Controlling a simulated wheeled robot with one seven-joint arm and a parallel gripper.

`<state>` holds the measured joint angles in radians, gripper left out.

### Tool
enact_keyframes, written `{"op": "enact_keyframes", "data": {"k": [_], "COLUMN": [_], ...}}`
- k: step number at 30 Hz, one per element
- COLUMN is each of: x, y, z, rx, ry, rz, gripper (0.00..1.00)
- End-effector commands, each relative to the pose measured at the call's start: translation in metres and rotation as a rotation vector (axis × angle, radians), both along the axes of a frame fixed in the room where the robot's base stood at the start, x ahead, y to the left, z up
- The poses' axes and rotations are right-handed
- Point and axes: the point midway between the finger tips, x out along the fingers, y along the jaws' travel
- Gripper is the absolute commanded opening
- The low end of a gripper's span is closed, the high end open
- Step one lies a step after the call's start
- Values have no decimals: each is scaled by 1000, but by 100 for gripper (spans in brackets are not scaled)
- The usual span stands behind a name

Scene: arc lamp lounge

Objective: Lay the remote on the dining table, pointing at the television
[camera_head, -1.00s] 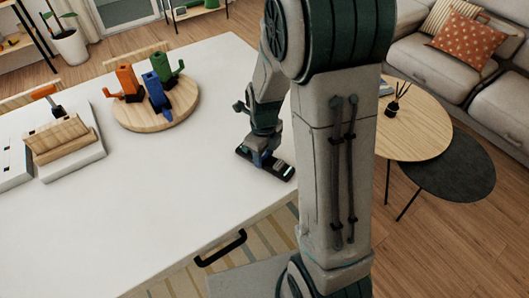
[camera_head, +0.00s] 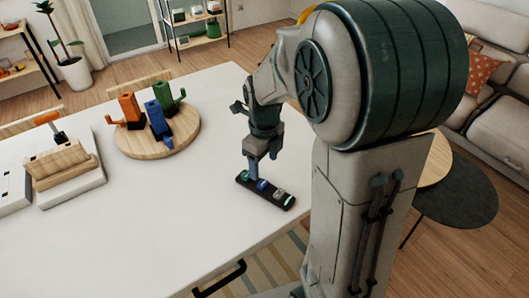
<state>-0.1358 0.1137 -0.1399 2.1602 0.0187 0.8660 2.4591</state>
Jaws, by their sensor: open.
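The remote (camera_head: 278,196) is a long black bar with pale and blue marks on top. It lies flat on the white dining table (camera_head: 190,215) near its right side, slanting from upper left to lower right. My gripper (camera_head: 257,178) points down at the remote's upper-left half, with its jaws open. The fingertips are at or just above the remote, and I cannot tell whether they touch it. They hide part of that end. No television shows in this view.
A round wooden board (camera_head: 184,143) with orange, blue and green figures stands on the table. White boxes with a wooden piece (camera_head: 63,165) are at the left. A sofa (camera_head: 497,125) and a dark round side table (camera_head: 455,200) are at the right. The table's front middle is clear.

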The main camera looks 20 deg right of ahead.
Motion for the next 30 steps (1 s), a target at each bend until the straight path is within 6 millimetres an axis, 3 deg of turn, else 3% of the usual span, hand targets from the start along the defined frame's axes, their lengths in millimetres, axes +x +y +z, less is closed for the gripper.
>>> {"op": "enact_keyframes", "data": {"k": [3, 8, 13, 30], "x": [1, -1, -11, -86], "y": [0, 0, 0, 0], "z": [19, 31, 41, 75], "rx": [0, 0, 3, -108], "ry": [-4, -1, -21, -153], "rz": [1, 10, 170, 1426], "gripper": [65, 65, 65, 65]}}
